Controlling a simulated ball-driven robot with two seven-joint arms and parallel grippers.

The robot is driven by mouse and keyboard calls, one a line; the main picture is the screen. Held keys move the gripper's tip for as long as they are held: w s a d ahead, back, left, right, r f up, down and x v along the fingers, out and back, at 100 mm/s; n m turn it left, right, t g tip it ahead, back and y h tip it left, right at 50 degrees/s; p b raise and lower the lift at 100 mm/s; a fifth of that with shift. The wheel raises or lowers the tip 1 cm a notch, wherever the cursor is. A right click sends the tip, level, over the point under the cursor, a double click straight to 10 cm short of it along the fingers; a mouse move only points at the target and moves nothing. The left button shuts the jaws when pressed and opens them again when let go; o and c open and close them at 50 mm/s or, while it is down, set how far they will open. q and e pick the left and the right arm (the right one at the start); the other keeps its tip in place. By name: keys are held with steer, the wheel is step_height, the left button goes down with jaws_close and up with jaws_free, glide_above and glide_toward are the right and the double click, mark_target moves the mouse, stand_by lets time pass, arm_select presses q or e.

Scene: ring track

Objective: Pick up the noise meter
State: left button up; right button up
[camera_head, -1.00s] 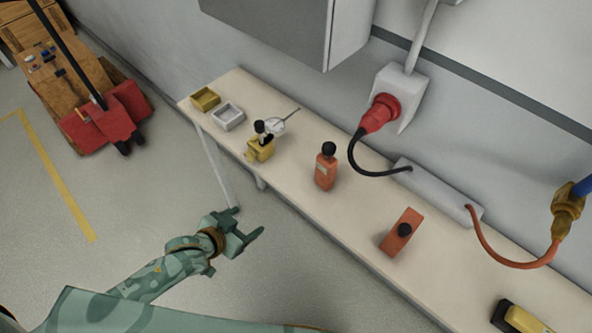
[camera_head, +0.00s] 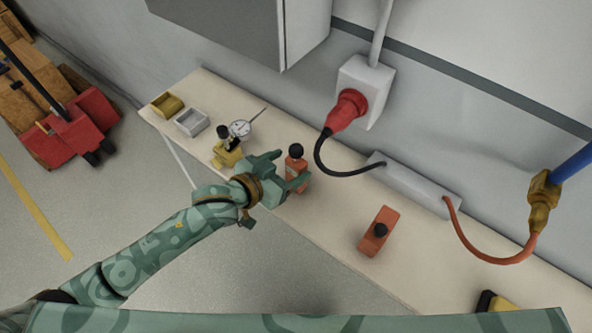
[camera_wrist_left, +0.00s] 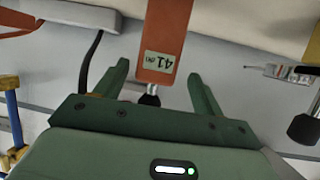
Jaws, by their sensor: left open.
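The noise meter (camera_head: 296,165) is an orange upright body with a black ball on top, standing on the narrow bench. In the left wrist view the meter (camera_wrist_left: 165,35) appears upside down, with a pale label reading 41 dB and its dark top pointing toward my palm. My left gripper (camera_head: 293,169) is open, with its fingers reaching either side of the meter. In the left wrist view a gap shows between each finger and the body, so the gripper (camera_wrist_left: 158,75) does not appear to touch it. The far fingertip partly overlaps the meter's surroundings in the head view. My right gripper is not in view.
The bench (camera_head: 335,240) also holds an orange block with a black knob (camera_head: 379,232), a dial gauge (camera_head: 240,129) on a yellow base (camera_head: 227,155), yellow (camera_head: 167,104) and grey (camera_head: 191,122) trays, and a grey box (camera_head: 415,185).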

mark_target(301, 161)
arm_select(q)
steer(key=b+x, duration=0.1)
steer(key=x, duration=0.3)
steer(key=shift+s+d+f+b, duration=0.1)
steer(key=shift+d+f+b, duration=0.15)
steer(key=shift+b, duration=0.1)
steer(key=shift+w+d, duration=0.15)
steer(key=shift+w, duration=0.05)
steer(key=shift+r, duration=0.1)
steer(key=c, duration=1.1)
steer(key=shift+c, duration=0.2)
